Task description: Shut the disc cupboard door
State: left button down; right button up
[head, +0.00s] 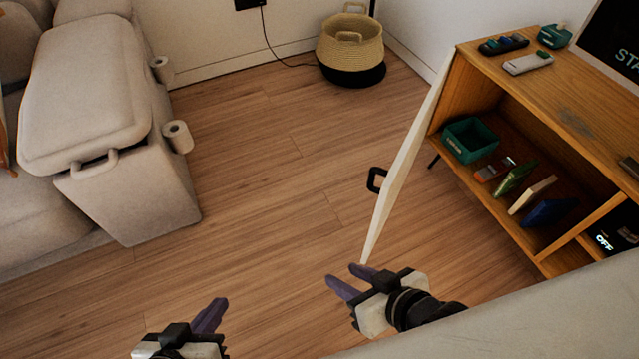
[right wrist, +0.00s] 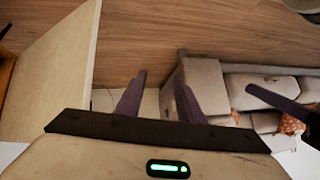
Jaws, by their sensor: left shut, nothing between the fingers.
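The cupboard door (head: 408,160) is a pale panel standing wide open from the left front edge of the wooden cupboard (head: 590,95). A black loop handle (head: 372,180) sticks out from its left face. The door also fills the left of the right wrist view (right wrist: 55,75). My right gripper (head: 347,279) is open and empty, close to the near end of the door; I cannot tell whether they touch. Its parted fingers show in the right wrist view (right wrist: 158,95). My left gripper (head: 215,308) is shut and empty over the floor, left of the door.
Inside the cupboard are a green bin (head: 470,140) and several upright cases (head: 535,195). Remotes (head: 528,63) lie on top. A grey sofa (head: 120,130) stands at left and a woven basket (head: 350,48) at the back. The floor between sofa and door is clear.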

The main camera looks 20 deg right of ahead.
aim_at(394, 178)
jog(key=u, duration=0.6)
jog(key=k, duration=0.85)
jog(key=z, duration=1.3)
jog(key=i, duration=0.5)
jog(key=z, duration=0.1)
